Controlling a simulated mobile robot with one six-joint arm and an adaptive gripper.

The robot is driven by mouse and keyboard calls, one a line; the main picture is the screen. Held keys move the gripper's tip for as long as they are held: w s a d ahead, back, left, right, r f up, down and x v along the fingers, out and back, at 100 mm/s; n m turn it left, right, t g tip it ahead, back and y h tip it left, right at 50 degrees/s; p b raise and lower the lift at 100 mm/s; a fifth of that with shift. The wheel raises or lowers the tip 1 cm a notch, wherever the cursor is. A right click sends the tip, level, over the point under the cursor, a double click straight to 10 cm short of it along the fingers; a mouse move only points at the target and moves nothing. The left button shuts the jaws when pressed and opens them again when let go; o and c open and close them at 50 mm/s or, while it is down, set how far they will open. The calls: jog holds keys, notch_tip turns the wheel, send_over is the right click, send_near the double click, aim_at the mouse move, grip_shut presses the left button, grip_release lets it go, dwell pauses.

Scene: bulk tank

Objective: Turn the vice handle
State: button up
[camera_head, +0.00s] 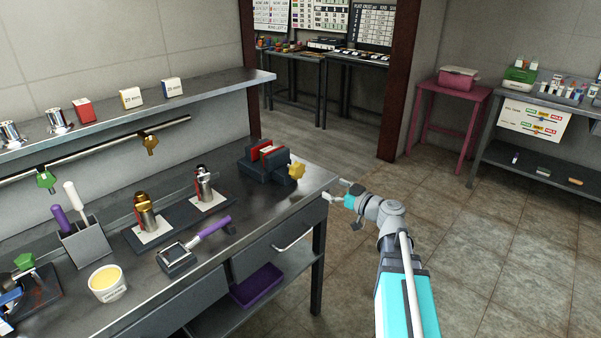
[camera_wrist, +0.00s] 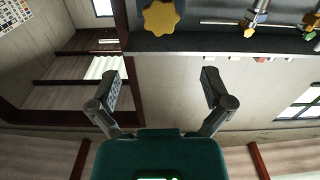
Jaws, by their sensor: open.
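The vice (camera_head: 262,167) sits at the right end of the metal bench, dark grey with red jaws and a pale block between them. Its handle is a yellow star-shaped knob (camera_head: 296,169) on the side toward the bench's right end. In the wrist view the knob (camera_wrist: 161,17) shows at the top centre, beyond the fingers. My gripper (camera_head: 336,190) is just off the bench's right corner, to the right of and lower in the picture than the knob. In the wrist view its two fingers (camera_wrist: 160,86) are wide apart with nothing between them. The knob is apart from the fingers.
The bench top (camera_head: 255,215) is bare in front of the vice. A shelf (camera_head: 220,85) runs above the back of the bench. Open floor (camera_head: 480,240) lies to the right.

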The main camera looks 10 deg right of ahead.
aim_at(301, 171)
jog(key=x, duration=1.3)
jog(key=shift+w+a, duration=0.25)
jog(key=shift+w, duration=0.1)
jog(key=c, duration=1)
jog(key=shift+d, duration=0.1)
